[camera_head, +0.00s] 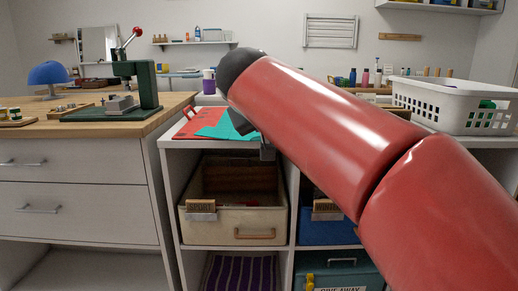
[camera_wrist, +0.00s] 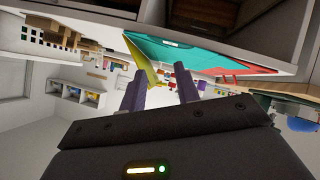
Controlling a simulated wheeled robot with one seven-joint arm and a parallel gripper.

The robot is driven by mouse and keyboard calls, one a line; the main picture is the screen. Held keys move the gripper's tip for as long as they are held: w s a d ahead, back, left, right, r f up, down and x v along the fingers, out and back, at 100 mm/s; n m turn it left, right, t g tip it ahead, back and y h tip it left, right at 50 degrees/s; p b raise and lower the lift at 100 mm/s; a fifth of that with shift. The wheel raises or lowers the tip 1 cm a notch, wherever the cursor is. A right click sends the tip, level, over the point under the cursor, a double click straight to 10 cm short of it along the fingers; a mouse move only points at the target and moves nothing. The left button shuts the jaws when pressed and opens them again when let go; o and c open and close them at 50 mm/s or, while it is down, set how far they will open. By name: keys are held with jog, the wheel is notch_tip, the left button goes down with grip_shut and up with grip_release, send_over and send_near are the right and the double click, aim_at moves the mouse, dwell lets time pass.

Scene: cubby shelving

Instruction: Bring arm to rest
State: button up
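My red arm (camera_head: 320,115) reaches in from the right in the head view, its dark wrist joint above the shelf unit's top. My gripper (camera_wrist: 160,80) shows in the wrist view with two dark purple-grey fingers apart and no object clearly held between them. In the head view the arm mostly hides it. Teal and red folders or sheets (camera_head: 207,127) lie on the shelf top close to the gripper. The teal sheet also shows in the wrist view (camera_wrist: 190,52), with a yellow piece (camera_wrist: 145,67) near the left finger; I cannot tell how close it is.
A cream bin (camera_head: 230,226) sits in the cubby below, with a blue bin (camera_head: 325,233) to its right. A white basket (camera_head: 455,108) stands on the right. A green press (camera_head: 140,95) and a blue lamp (camera_head: 48,73) stand on the left counter.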

jog(key=s+d+f+m+g+p, duration=0.1)
jog(key=s+d+f+g, duration=0.2)
jog(key=s+d+f, duration=0.75)
jog(key=s+d+f+m+g+y+p, duration=0.1)
jog(key=s+d+f+m+g+y, duration=0.1)
jog(key=s+f, duration=1.3)
jog(key=shift+s+d+f+g, duration=0.3)
jog(key=shift+s+d+g, duration=0.2)
jog(key=shift+s, duration=0.2)
